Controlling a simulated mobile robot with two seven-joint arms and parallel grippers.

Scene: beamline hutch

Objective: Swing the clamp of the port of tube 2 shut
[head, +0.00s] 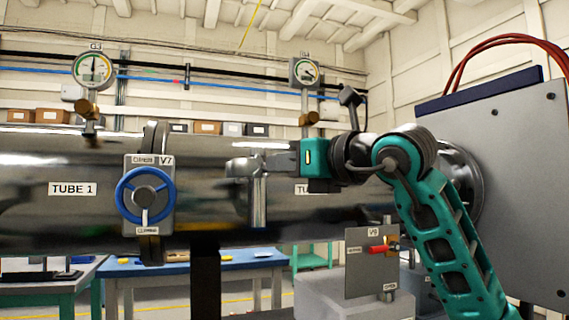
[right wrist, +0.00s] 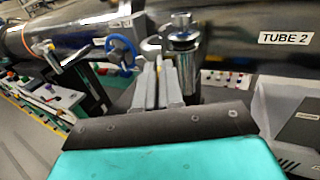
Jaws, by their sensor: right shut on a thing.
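Tube 2 is the large shiny metal pipe on the right, with its label partly hidden behind my right arm in the head view; the label "TUBE 2" (right wrist: 286,38) reads clearly in the right wrist view. A bright metal port (right wrist: 183,38) stands out from the pipe beside my fingers; its vertical metal body also shows in the head view (head: 259,205). My right gripper (head: 268,164) reaches left across the pipe at the port. Its fingers (right wrist: 160,66) are closed on a small metal part that looks like the port's clamp, mostly hidden between the fingertips. My left gripper is out of view.
A valve with a blue handwheel (head: 144,196), marked V7, sits left of the port. Two gauges (head: 94,68) (head: 305,72) stand above the pipe. A grey panel (head: 525,190) rises at the right. A V9 plate with a red handle (head: 379,249) is below.

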